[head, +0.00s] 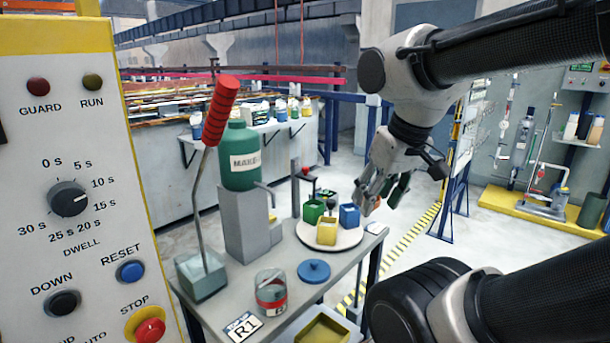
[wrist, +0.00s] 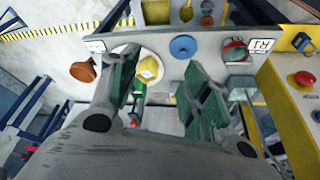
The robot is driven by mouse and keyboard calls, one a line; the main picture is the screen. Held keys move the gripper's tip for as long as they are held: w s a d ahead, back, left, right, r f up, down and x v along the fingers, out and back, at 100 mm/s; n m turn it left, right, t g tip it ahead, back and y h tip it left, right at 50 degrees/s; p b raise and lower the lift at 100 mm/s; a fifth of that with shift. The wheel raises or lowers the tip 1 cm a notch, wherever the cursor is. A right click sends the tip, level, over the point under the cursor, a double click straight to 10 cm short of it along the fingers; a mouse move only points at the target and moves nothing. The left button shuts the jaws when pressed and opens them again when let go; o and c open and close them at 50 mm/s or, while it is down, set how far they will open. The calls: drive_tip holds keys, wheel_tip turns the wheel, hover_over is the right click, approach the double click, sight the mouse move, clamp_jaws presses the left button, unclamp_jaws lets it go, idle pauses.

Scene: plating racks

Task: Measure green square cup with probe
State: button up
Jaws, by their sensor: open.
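A green cup (head: 314,211) stands on a round white turntable-like plate (head: 343,240) on the grey table. A yellow square cup (head: 327,232) and a blue square cup (head: 349,215) stand beside it. The green cup looks partly hidden by its neighbours. A post with a red knob (head: 306,170) rises behind the cups; I cannot tell whether it is the probe. My gripper (head: 384,190) is open and empty, above and right of the plate. In the wrist view the yellow cup (wrist: 149,68) shows between my spread fingers (wrist: 162,62).
A reddish-brown cup (wrist: 83,71) stands near the table's edge. The table also holds a blue lid (head: 314,270), an open can (head: 271,290), a green bottle (head: 239,157) on a grey block and a red-handled lever (head: 220,110). A control panel (head: 75,190) stands left.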

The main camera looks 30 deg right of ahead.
drive_tip(key=shift+d, duration=0.15)
drive_tip(key=c, duration=0.5)
drive_tip(key=shift+w+d+f+m+g, duration=0.3)
drive_tip(key=shift+w+d+m, duration=0.1)
drive_tip(key=shift+d, duration=0.1)
drive_tip(key=shift+w+d+f+m+g, duration=0.25)
drive_tip(key=shift+d+m, duration=0.15)
drive_tip(key=shift+d, duration=0.1)
clamp_jaws()
drive_tip(key=w+d+r+n+t+y, duration=0.1)
drive_tip(key=w+r+n+t+y, duration=0.3)
drive_tip(key=w, duration=0.8)
drive_tip(key=w+d+r+n+t, duration=0.15)
drive_tip(key=w+r, duration=0.45)
drive_tip(key=w, duration=0.7)
hover_over(307, 168)
drive_tip(key=shift+n, duration=0.25)
wheel_tip(307, 168, down, 7)
drive_tip(key=shift+w+f, duration=0.1)
drive_tip(key=shift+f, duration=0.05)
wheel_tip(307, 168, down, 2)
drive_tip(key=shift+d+f+h, duration=0.15)
drive_tip(key=shift+f+h, duration=0.05)
drive_tip(key=shift+h, duration=0.1)
drive_tip(key=shift+f, duration=0.65)
